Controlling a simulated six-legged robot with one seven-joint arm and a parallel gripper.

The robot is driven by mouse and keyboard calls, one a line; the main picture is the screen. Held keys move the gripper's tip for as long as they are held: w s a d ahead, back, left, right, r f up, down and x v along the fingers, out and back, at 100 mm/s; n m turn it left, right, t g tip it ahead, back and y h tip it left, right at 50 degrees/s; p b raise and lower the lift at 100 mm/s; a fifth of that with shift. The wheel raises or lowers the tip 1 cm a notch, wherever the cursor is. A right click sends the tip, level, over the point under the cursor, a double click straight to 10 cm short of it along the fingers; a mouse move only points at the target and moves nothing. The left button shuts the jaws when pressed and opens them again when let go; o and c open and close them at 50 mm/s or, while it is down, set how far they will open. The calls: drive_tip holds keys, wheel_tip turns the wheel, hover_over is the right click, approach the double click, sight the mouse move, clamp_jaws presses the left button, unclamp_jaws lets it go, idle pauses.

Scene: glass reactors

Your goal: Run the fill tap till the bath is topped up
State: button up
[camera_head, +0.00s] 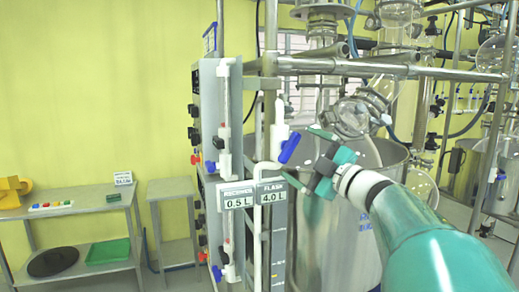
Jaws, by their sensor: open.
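A tap with a blue lever handle (289,147) sits on a white upright pipe. The bath (340,245), a large steel pot, stands behind my gripper. Its rim shows partly behind my arm. The water level inside cannot be seen.
Signs reading receiver 0.5 L (237,197) and flask 4.0 L (271,192) hang left of the bath. A steel rail (390,68) crosses above. Glassware (352,117) hangs over the bath. A shelf table (80,207) stands at the far left, with clear floor near it.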

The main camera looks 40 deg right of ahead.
drive_tip(key=v, duration=0.8)
drive_tip(key=shift+s, duration=0.25)
idle(7.0)
